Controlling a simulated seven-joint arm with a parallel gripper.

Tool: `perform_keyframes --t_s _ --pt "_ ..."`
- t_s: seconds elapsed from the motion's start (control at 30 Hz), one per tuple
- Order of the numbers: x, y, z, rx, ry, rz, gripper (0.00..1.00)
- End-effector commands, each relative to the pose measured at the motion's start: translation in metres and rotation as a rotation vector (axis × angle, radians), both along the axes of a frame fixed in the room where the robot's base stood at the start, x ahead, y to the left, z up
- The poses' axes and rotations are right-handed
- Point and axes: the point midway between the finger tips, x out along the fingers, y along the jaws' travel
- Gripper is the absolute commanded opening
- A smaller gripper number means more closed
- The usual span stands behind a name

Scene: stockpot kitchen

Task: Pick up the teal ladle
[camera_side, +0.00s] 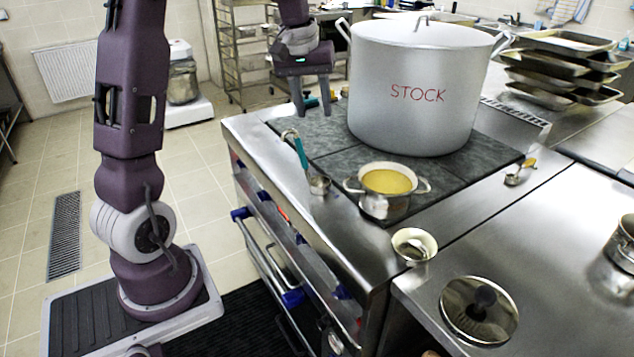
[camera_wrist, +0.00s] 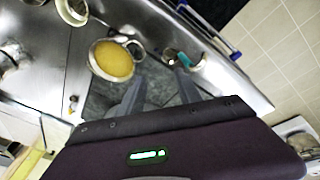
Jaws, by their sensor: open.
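The teal ladle (camera_side: 302,152) is at the stove's left edge in the side view. Its teal handle stands tilted up to a hooked metal tip, with its small metal bowl (camera_side: 319,185) at the lower end. In the wrist view the teal ladle (camera_wrist: 183,59) shows just beyond the right fingertip. My gripper (camera_side: 312,98) is open and empty, its fingers pointing down behind the ladle, near the stove's back left corner. In the wrist view its fingertips (camera_wrist: 160,84) are spread with dark stove top between them. The fingers appear apart from the ladle.
A large stockpot (camera_side: 414,92) stands just right of my gripper. A small pot of yellow soup (camera_side: 386,182) is right of the ladle. A bowl (camera_side: 414,245), a lid (camera_side: 479,310) and another ladle (camera_side: 520,172) lie farther right.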

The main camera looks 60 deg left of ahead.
Motion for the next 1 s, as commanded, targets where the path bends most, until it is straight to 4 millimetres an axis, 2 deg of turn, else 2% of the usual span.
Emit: perform_keyframes --t_s 0.03,0.1,0.13,0.2,0.3,0.37,0.57,0.8,1.0 --pt "0.011 0.042 -0.028 -0.021 0.035 0.093 0.41" --pt "0.017 0.084 -0.06 -0.059 0.067 0.198 0.41" --pt "0.012 0.093 -0.074 -0.123 0.087 0.26 0.41" --pt "-0.003 0.092 -0.094 -0.324 0.129 0.391 0.41" --pt "-0.012 0.09 -0.104 -0.504 0.15 0.491 0.41" --pt "-0.013 0.089 -0.106 -0.557 0.154 0.518 0.41" --pt "-0.008 0.078 -0.127 -0.579 0.158 0.525 0.41" --pt "0.004 0.063 -0.164 -0.576 0.156 0.523 0.41" --pt "0.005 0.061 -0.169 -0.573 0.155 0.523 0.41"
